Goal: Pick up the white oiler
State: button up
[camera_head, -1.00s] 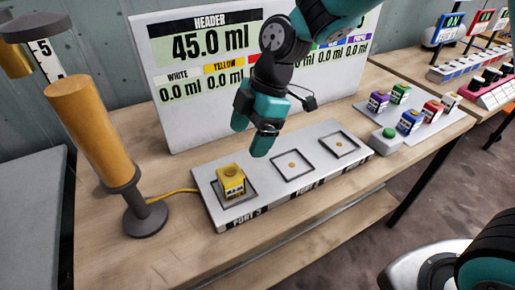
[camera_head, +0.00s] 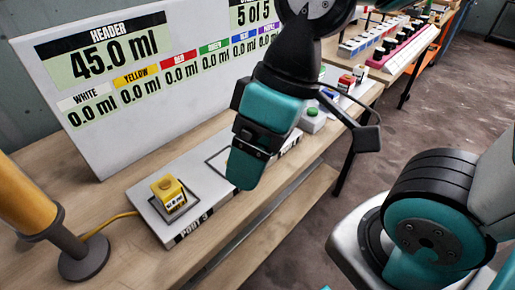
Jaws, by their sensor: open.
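The white oiler (camera_head: 360,73) appears to be the small pale block at the far end of the workbench, behind a red oiler (camera_head: 346,81). It is small and partly crowded by its neighbours. My gripper (camera_head: 245,160) is open and points down above the bench, over the port plate, in front and to the left of the oilers. It is well apart from the white oiler. My arm and gripper hide part of the port plate and some of the oilers. A yellow oiler (camera_head: 169,194) stands in a port at the left.
The port plate (camera_head: 150,218) lies along the bench (camera_head: 120,262). A green-button box (camera_head: 313,118) stands near the oilers. An orange cylinder on a stand (camera_head: 25,200) is at the left. A display board (camera_head: 120,135) stands behind. Open floor (camera_head: 440,115) lies to the right.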

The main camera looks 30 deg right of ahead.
aim_at(359, 72)
jog(key=z, duration=1.4)
jog(key=i, duration=1.15)
jog(key=u, duration=0.45)
